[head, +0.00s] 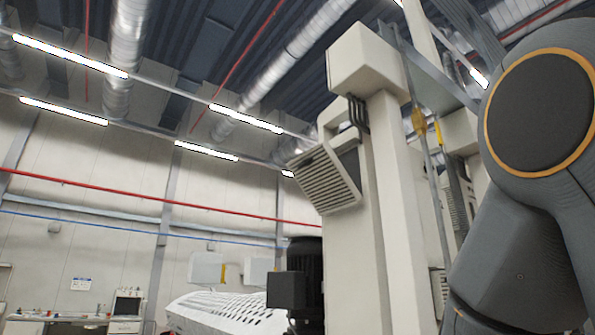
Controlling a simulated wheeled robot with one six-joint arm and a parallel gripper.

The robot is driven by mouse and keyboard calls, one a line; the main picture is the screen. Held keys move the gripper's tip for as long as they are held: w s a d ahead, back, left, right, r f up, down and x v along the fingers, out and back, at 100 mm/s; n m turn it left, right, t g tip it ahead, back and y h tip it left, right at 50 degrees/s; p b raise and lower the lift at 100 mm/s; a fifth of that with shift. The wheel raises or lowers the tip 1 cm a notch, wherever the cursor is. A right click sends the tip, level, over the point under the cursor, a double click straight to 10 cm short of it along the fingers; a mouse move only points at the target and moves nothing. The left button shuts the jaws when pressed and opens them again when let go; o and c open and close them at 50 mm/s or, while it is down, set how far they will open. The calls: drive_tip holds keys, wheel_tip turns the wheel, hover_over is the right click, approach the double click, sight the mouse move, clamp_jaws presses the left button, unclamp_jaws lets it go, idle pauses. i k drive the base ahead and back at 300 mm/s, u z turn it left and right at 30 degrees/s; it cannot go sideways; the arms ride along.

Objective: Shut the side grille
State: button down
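A beige louvred grille (324,181) shows in the head view, right of the middle, on the left side of a tall cream machine column (352,245). It sits tilted, standing out from the column, with a dark area behind its right edge. I cannot tell how it is hinged. My gripper is not in view; only dark grey links of my arm show, large at the right edge.
A black motor-like unit (305,275) stands below the grille. A white perforated cover (225,312) lies to its left. Further louvred panels (439,290) show on the machine's right part, partly behind my arm. A workbench (60,322) stands far left.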

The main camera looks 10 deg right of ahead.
sight(325, 180)
drive_tip(key=z, duration=0.05)
drive_tip(key=k, duration=0.95)
drive_tip(key=u, duration=0.8)
drive_tip(key=i, duration=1.25)
drive_tip(key=z, duration=0.6)
drive_tip(key=i, duration=0.55)
drive_tip(key=z, duration=0.4)
